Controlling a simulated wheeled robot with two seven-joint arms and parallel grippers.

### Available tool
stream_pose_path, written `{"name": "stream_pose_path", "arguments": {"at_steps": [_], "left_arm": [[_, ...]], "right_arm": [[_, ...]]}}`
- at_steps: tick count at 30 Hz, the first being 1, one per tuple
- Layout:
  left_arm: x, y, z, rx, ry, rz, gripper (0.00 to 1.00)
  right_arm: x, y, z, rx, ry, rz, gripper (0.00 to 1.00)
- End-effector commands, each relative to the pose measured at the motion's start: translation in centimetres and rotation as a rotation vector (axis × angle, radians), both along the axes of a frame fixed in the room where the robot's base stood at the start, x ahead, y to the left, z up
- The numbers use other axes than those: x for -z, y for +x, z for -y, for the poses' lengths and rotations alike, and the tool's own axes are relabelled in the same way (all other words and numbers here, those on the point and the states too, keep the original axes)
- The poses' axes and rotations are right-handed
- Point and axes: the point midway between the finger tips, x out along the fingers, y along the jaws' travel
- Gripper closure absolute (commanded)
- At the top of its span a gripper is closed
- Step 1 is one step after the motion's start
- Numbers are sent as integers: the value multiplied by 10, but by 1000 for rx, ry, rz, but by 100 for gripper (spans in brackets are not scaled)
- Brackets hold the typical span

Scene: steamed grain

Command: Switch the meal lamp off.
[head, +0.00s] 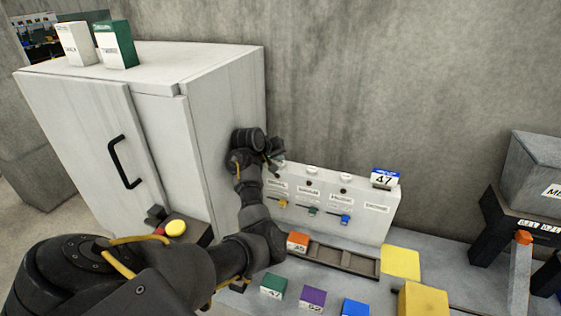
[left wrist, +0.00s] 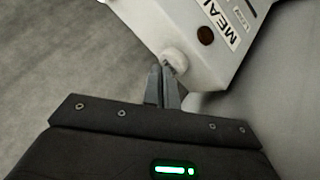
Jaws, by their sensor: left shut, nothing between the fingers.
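The white panel (head: 375,215) stands upright at the back of the bench, with labels, small coloured levers and white round knobs along its top edge. My left gripper (head: 276,160) is at the panel's top left end. In the left wrist view its shut, empty fingers (left wrist: 163,72) are at a white knob (left wrist: 174,60); I cannot tell whether they touch it. Beside the knob is the label reading "MEAL" (left wrist: 220,24) and a round dark red-brown meal lamp (left wrist: 205,36), which looks unlit.
A tall white cabinet (head: 225,130) stands close left of my left arm. A slotted tray (head: 325,257) with an orange block (head: 298,241) and several coloured blocks lie in front.

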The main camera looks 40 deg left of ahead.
Motion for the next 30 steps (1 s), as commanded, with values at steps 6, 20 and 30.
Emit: {"name": "stream_pose_path", "arguments": {"at_steps": [6, 20, 30], "left_arm": [[-1, 0, 0, 1, 1, 1, 100], [-47, 0, -1, 0, 3, 3, 100], [-61, 0, 0, 0, 1, 1, 100]], "right_arm": [[0, 0, 0, 0, 0, 0, 28], [0, 0, 0, 0, 0, 0, 28], [0, 0, 0, 0, 0, 0, 28]]}}
